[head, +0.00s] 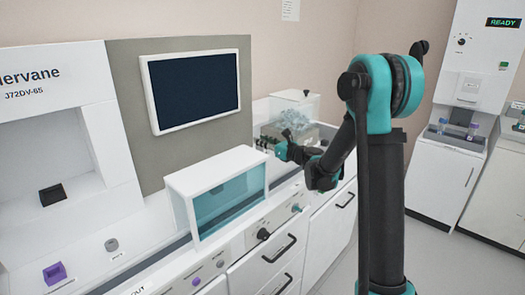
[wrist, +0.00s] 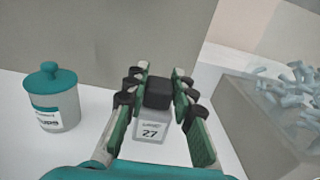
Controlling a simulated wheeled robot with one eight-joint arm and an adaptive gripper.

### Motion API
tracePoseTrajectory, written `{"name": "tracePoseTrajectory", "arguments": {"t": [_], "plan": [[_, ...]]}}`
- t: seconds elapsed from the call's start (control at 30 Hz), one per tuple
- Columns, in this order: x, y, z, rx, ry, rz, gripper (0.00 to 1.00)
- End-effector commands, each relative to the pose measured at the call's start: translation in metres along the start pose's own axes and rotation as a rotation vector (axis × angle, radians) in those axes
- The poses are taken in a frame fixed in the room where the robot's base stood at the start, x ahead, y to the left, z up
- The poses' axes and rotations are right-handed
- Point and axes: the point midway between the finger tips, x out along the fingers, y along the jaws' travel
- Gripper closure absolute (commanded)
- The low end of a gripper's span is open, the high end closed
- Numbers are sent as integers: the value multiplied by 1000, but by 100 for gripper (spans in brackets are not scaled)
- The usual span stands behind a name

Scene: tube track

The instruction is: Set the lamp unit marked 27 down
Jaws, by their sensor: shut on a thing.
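The lamp unit marked 27 (wrist: 151,130) is a small pale block with a black top and a white label. In the wrist view it sits between the two green-padded fingers of my gripper (wrist: 157,84), which is shut on it. A white surface lies below it; I cannot tell whether its base touches that surface. In the head view my gripper (head: 281,150) is at the far end of the counter, beside a clear-walled bin, and the unit cannot be made out clearly there.
A white jar with a teal lid (wrist: 51,98) stands left of my gripper. A bin of pale tubes (wrist: 268,110) is close on the right. A grey panel rises behind. In the head view a teal-windowed white box (head: 216,190) stands nearer on the counter.

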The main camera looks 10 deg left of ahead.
Motion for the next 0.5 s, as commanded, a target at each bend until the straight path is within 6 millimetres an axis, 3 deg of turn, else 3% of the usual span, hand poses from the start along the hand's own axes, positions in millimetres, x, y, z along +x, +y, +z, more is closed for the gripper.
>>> {"name": "tracePoseTrajectory", "arguments": {"t": [0.4,0.5], "plan": [[0,0,-39,0,0,0,100],[0,0,-41,0,0,0,100]]}}
